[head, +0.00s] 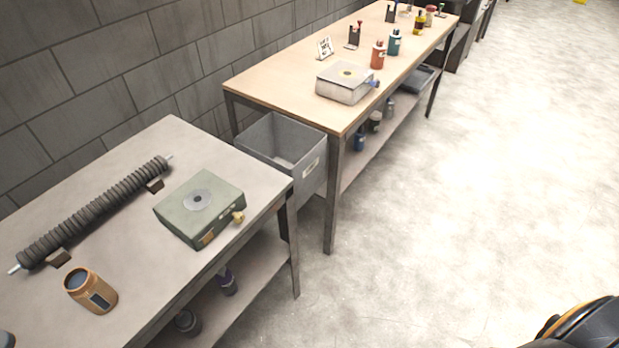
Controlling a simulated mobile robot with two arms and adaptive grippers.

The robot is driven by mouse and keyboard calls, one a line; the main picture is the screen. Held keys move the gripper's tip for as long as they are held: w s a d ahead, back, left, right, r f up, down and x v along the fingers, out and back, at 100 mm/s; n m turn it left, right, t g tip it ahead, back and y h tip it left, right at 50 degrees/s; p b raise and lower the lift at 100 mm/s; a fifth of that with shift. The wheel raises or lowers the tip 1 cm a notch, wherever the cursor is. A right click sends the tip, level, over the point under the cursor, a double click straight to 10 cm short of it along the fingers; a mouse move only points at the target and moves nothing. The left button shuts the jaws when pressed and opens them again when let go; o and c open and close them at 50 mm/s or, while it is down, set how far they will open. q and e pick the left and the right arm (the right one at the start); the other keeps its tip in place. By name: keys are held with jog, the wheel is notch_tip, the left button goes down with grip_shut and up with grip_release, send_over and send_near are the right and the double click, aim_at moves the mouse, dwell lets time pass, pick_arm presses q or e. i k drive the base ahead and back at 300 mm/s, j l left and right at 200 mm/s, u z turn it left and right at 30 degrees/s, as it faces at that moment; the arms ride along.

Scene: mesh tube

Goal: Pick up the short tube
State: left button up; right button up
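A long dark ribbed tube (95,213) lies on two small dark brown supports on the near table, with light rod ends sticking out. No separate thing is clearly a short tube. A short brown cylinder (90,291) with a dark top and a dark panel on its side stands on the same table, in front of the ribbed tube's lower end; I cannot tell whether it is a tube or a jar. Neither of my grippers is in view.
A green box (200,207) with a round disc sits on the near table (172,141). A grey bin (281,146) stands between the tables. The floor (480,180) at right is clear.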

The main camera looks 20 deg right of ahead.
aim_at(84, 285)
jog(key=z, duration=0.4)
jog(key=u, duration=1.5)
